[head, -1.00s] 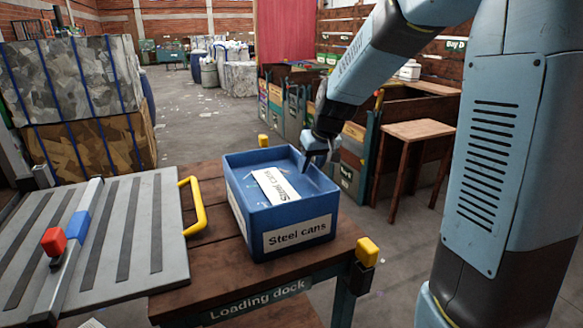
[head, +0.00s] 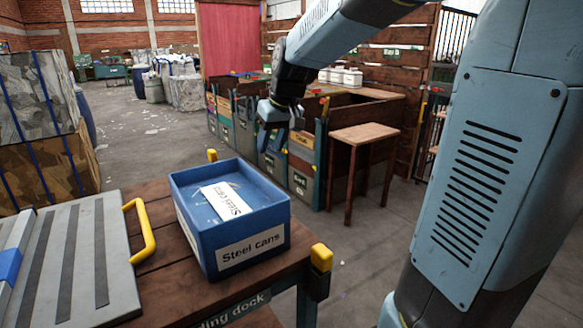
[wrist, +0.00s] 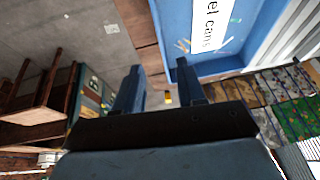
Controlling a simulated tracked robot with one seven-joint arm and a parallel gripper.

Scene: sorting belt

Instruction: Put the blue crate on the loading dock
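The blue crate (head: 245,246), with "Steel cans" labels, stands upright on the brown wooden top of the loading dock (head: 165,262). Its front label and a second label inside show in the head view. Part of the crate also shows at the top of the wrist view (wrist: 215,68). My gripper (head: 273,138) hangs in the air beyond the crate's far right side, apart from it. In the wrist view the two fingers of my gripper (wrist: 160,72) stand apart with nothing between them, so it is open and empty.
A grey ribbed panel with a yellow handle (head: 145,230) lies left of the crate. A yellow-capped post (head: 320,258) stands at the dock's right corner. Behind are a wooden stool (head: 365,135) and labelled bins (head: 302,178). Open floor lies right of the dock.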

